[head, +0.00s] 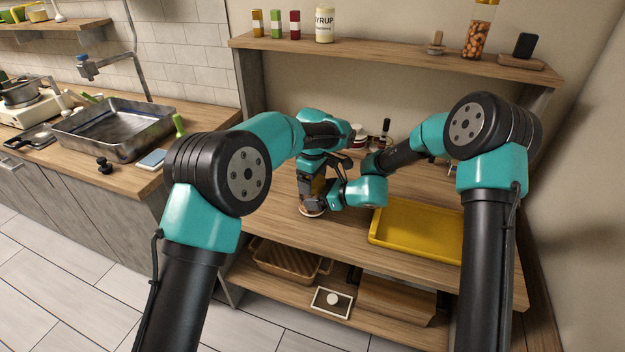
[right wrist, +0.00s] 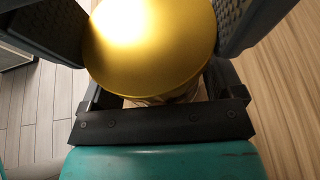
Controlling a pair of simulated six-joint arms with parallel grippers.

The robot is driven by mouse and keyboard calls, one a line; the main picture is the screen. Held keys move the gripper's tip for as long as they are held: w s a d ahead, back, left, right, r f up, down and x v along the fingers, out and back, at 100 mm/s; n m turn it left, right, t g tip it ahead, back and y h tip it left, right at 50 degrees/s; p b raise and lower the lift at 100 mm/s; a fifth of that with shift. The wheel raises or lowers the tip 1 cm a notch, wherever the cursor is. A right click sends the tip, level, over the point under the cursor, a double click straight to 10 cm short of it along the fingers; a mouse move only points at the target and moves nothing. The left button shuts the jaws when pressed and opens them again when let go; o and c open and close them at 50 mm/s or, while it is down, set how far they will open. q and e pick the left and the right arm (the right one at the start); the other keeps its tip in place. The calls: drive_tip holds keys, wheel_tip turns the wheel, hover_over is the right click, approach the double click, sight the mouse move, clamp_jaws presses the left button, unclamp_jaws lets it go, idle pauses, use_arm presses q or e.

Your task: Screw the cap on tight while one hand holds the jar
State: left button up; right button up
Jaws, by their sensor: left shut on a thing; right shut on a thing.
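A broad round gold cap (right wrist: 150,45) fills the upper middle of the right wrist view. It sits over a jar (right wrist: 165,97), of which only a small strip shows below the cap. My left gripper (head: 314,190) points down from above and is shut on the cap; its dark textured fingers also flank the cap in the right wrist view. My right gripper (head: 332,196) comes in level from the right, below the left one. It is shut on the jar from the side. In the head view, the grippers mostly hide the jar and cap.
A yellow tray (head: 395,245) lies on the table to the right of the grippers. Small jars and bottles (head: 385,132) stand behind the arms. A shelf (head: 400,59) runs above. Wood in front of the tray is clear.

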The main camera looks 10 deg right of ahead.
use_arm(q)
drive_tip(key=shift+m, duration=0.8)
drive_tip(key=o, duration=0.8)
drive_tip(key=shift+r, duration=2.25)
